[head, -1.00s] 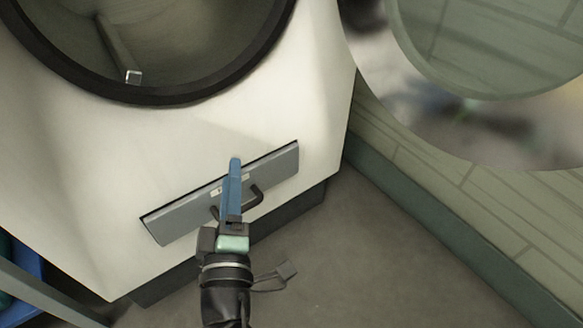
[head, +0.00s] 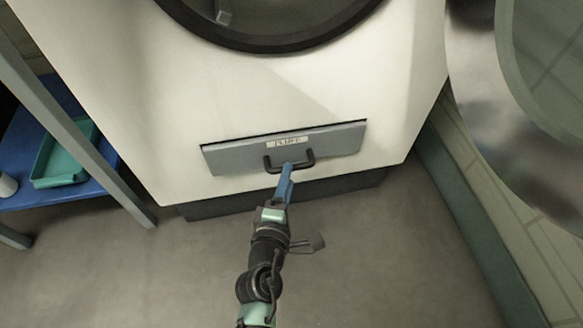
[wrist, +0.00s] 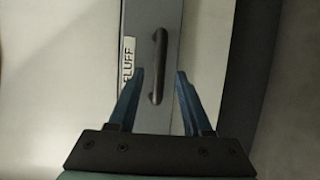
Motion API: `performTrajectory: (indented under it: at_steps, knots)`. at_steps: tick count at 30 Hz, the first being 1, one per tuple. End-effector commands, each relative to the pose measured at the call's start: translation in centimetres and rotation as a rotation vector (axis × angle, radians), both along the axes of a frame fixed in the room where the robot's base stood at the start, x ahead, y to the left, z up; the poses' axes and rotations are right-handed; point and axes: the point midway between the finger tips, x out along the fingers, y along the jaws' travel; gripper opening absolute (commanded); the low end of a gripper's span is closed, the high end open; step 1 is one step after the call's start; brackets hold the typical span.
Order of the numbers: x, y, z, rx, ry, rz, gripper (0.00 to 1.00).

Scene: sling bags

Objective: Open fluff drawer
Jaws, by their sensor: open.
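The fluff drawer (head: 230,157) is a grey panel low on the front of a white machine, with a label (head: 287,142) and a dark bar handle (head: 310,158). The drawer looks closed or nearly so. In the wrist view the drawer (wrist: 154,118) runs vertically, with the label reading FLUFF (wrist: 127,62) and the handle (wrist: 160,62). My gripper (head: 288,168) is at the handle in the head view. In the wrist view my gripper (wrist: 160,72) is open, its blue fingers on either side of the handle's lower end. Whether they touch it I cannot tell.
The white machine (head: 120,90) has a round dark-rimmed opening (head: 270,42). Its round door (head: 500,130) hangs open at right. A blue shelf (head: 60,185) with a green tray (head: 62,160) stands at left. The floor (head: 380,260) in front is clear.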

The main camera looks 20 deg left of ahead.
Motion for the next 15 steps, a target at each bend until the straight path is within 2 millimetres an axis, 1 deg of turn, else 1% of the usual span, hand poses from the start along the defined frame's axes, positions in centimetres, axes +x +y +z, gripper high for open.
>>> performTrajectory:
  at_steps: [1, 6, 10, 15]
  knots:
    - [1.0, 0.2, -0.3, -0.002, -0.002, 0.001, 0.5]
    - [3.0, 0.5, -0.7, 0.001, -0.001, -0.001, 0.5]
    - [3.8, 0.7, -0.8, -0.001, -0.001, -0.001, 0.5]
    - [4.2, 0.8, -0.8, 0.001, 0.0, -0.001, 0.5]
